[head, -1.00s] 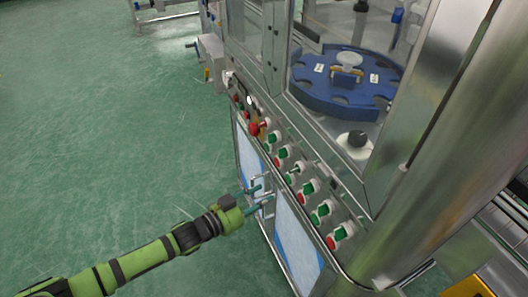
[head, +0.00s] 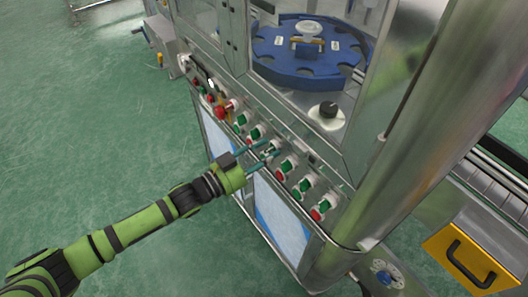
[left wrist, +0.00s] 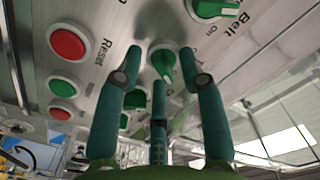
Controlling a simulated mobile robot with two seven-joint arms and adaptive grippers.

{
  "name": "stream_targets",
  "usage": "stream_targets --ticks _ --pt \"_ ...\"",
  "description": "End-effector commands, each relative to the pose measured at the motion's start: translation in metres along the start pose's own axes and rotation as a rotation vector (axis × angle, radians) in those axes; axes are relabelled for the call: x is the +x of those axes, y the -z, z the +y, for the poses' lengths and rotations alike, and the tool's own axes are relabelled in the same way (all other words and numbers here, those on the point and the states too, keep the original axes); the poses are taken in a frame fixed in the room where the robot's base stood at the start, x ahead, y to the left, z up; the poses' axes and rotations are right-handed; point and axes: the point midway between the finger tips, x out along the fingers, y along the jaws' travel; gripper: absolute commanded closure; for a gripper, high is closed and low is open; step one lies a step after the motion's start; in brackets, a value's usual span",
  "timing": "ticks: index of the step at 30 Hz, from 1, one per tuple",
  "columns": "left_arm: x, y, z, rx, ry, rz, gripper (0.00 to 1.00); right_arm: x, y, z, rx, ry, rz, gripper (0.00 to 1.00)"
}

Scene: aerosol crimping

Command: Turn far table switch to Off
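The switch panel (head: 238,94) runs along the machine's front edge in the head view. My left gripper (head: 268,151) is at the middle of its row of switches and buttons. In the left wrist view, a green rotary knob (left wrist: 163,66) on a pale round base lies between my left fingertips, which stand apart on either side of it. I cannot tell whether they touch it. The fingers hide parts of the lettering, and I cannot read a label naming the far table. Another green knob (left wrist: 213,6) shows above, by the words Belt and On. My right gripper is not in view.
A red mushroom button (head: 221,112) sits farther along the panel. Red and green buttons (head: 320,208) lie at the near end. A yellow box (head: 470,262) stands at the lower right. Green floor is clear at left.

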Motion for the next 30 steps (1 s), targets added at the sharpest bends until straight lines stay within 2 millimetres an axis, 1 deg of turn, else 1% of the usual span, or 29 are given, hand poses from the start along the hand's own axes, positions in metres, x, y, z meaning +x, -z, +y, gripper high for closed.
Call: stream_targets --ticks 1,4,5,6,7,8,20,26,30 --pt "0.0000 -0.0002 0.0002 0.000 0.000 0.000 0.60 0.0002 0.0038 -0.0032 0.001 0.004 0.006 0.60" --pt "-0.0001 -0.0002 0.0002 0.000 0.000 0.000 0.60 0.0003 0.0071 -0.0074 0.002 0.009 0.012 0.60" --pt "-0.0001 -0.0002 0.0002 0.000 0.000 0.000 0.68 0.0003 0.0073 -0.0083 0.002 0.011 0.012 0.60" --pt "-0.0002 -0.0001 0.0002 0.000 0.000 0.000 0.84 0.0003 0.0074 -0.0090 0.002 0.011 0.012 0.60" --pt "-0.0002 -0.0001 0.0002 0.000 0.000 0.000 0.96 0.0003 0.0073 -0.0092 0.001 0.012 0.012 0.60" --pt "-0.0002 -0.0002 0.0002 0.000 0.000 0.000 1.00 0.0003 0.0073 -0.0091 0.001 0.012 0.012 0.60" --pt "-0.0003 0.0005 -0.0001 -0.030 0.000 0.000 1.00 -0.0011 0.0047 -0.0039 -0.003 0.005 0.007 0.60" --pt "-0.0001 0.0017 -0.0002 -0.126 0.000 0.001 1.00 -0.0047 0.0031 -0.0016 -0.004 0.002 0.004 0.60" --pt "-0.0001 0.0024 -0.0004 -0.236 0.000 0.002 1.00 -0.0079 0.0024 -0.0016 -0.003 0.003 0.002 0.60"
